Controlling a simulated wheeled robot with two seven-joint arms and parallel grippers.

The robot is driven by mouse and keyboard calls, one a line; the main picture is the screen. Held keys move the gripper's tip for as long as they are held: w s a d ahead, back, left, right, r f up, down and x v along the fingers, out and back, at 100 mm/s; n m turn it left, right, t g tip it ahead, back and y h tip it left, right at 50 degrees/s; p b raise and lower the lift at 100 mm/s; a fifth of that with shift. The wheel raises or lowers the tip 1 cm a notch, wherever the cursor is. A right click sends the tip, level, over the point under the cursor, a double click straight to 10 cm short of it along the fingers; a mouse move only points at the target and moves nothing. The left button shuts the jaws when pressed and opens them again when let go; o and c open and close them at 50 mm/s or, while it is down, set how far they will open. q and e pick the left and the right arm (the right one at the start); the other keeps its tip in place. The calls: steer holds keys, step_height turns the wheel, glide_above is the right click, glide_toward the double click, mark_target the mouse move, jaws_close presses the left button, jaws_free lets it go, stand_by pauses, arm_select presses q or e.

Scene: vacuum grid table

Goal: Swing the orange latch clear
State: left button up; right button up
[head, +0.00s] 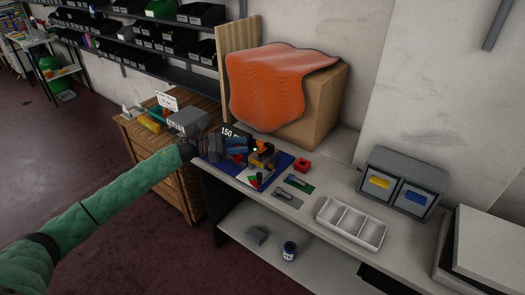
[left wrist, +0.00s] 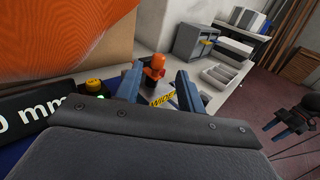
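The orange latch (left wrist: 154,68) is an upright orange piece with a dark band, seen just past my fingertips in the left wrist view. In the head view its orange top (head: 262,143) shows small above a yellow and dark fixture (head: 262,160) on the blue mat. My left gripper (head: 252,148) reaches in from the left at the fixture. Its two blue fingers (left wrist: 160,84) are apart, with the latch showing between and beyond them; I cannot tell whether they touch it. My right gripper (left wrist: 283,130) shows at the right of the left wrist view, small and dark.
A box (head: 322,105) draped with an orange cloth (head: 275,82) stands behind the fixture. A "150 mm" sign (head: 231,132) stands close behind my left gripper.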

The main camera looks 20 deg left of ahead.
mark_target(261, 142)
arm_select(q)
steer(key=p+x, duration=0.2)
steer(key=x, duration=0.4)
steer(key=shift+w+d, duration=0.15)
steer(key=shift+d, duration=0.05)
steer(key=shift+w+d, duration=0.25)
steer(key=shift+d, duration=0.25)
arm_select(e)
steer(key=shift+g+h, duration=0.4)
steer(key=shift+h, duration=0.1)
steer(key=shift+s+d+r, duration=0.3)
steer(key=shift+d+r, duration=0.55)
steer(key=shift+r, duration=0.05)
steer(key=shift+s+d+r, duration=0.25)
steer(key=shift+d+r, duration=0.55)
steer(key=shift+r, duration=0.05)
arm_select(q)
jaws_close()
arm_select(e)
steer(key=shift+f, duration=0.1)
